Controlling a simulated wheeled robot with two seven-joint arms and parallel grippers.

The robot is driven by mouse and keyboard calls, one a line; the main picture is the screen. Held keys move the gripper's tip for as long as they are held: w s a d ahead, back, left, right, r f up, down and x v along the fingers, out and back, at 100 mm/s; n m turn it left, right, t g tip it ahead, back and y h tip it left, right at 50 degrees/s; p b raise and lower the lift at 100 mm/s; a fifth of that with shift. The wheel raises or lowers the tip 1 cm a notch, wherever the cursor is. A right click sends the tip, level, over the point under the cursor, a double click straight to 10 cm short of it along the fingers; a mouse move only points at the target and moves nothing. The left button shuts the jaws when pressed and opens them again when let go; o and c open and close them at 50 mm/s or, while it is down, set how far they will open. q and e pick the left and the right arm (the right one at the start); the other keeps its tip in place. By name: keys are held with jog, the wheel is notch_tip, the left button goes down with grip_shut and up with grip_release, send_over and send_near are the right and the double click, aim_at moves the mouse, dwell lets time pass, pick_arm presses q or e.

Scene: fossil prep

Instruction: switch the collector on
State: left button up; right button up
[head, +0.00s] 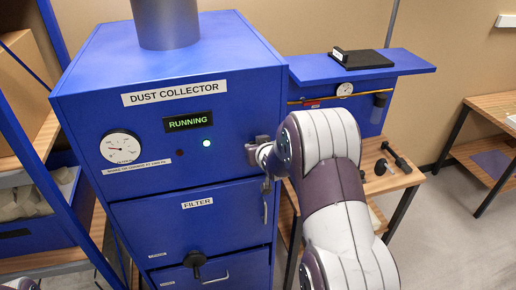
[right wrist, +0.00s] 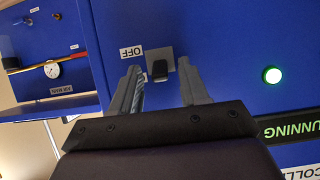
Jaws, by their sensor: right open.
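The dust collector (head: 225,92) is a blue cabinet in the head view. Its display (head: 188,121) reads RUNNING and the round lamp (head: 207,143) beside it glows green. The lamp also shows lit in the right wrist view (right wrist: 272,75). There, upside down, a grey switch plate (right wrist: 160,54) with a black lever (right wrist: 160,71) sits beside an OFF label (right wrist: 131,52). My right gripper (right wrist: 158,72) is open, its fingers on either side of the lever; contact cannot be told. In the head view my arm partly hides this gripper (head: 257,150). My left gripper is not in view.
A wooden bench (head: 385,170) with tools and a blue shelf (head: 360,66) stand to the right. Open floor (head: 450,235) lies farther right.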

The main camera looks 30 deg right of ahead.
jog(key=b+v, duration=0.3)
jog(key=v, duration=0.9)
jog(key=shift+s+a, duration=0.15)
jog(key=shift+s, duration=0.15)
jog(key=shift+r, duration=0.1)
